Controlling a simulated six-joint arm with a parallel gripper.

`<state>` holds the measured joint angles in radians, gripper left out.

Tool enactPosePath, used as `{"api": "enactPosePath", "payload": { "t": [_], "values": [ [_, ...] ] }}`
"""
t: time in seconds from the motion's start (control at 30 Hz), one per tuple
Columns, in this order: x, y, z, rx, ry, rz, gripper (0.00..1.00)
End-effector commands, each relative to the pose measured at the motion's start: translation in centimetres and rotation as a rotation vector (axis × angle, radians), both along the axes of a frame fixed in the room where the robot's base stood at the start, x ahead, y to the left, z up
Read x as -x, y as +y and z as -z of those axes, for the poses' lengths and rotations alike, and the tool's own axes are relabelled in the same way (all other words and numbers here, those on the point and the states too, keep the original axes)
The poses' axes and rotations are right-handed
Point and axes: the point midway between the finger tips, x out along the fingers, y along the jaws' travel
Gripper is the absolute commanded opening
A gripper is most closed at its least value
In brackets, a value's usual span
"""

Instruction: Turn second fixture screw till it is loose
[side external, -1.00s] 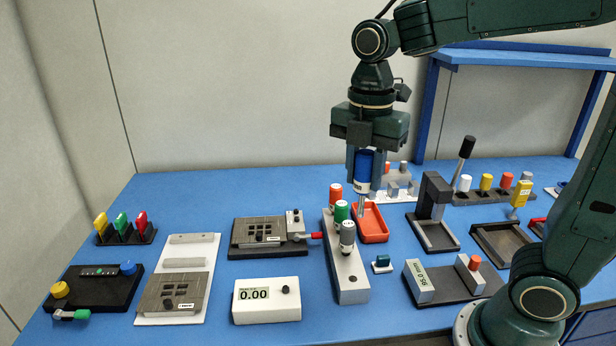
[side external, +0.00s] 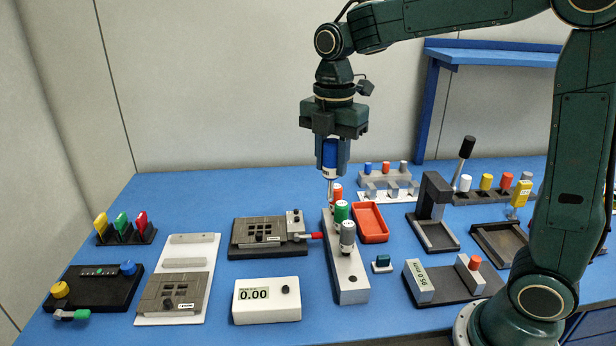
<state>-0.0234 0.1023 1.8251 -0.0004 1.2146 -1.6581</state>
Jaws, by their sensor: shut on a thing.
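My gripper (side external: 331,160) is shut on a blue-handled screwdriver (side external: 330,153), held upright with its shaft pointing down. It hangs above the back end of the grey tool block (side external: 347,271), close to the orange-handled tool; I cannot tell the exact gap. Two fixtures with slotted plates show: a dark one (side external: 240,250) at the middle with a small grey block and a red lever at its right, and one on a white board (side external: 150,319) at the front left. Each has a dark knob-like part on its plate. The fixture screws are too small to single out.
The tool block holds orange (side external: 337,192), green (side external: 341,210) and grey (side external: 348,232) handled tools. A red tray (side external: 371,237) lies to its right. A white meter (side external: 266,313) reading 0.00 stands in front. A dark press (side external: 434,200) stands further right. Blue table is bare behind the middle fixture.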

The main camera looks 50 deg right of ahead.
Motion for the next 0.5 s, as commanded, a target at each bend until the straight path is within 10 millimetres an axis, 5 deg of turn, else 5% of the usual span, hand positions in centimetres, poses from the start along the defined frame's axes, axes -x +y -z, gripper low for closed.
{"api": "enactPosePath", "payload": {
  "t": [0.5],
  "values": [
    [-10.2, -4.3, 3.9, -0.001, 0.002, 0.003, 0.0]
  ]
}}
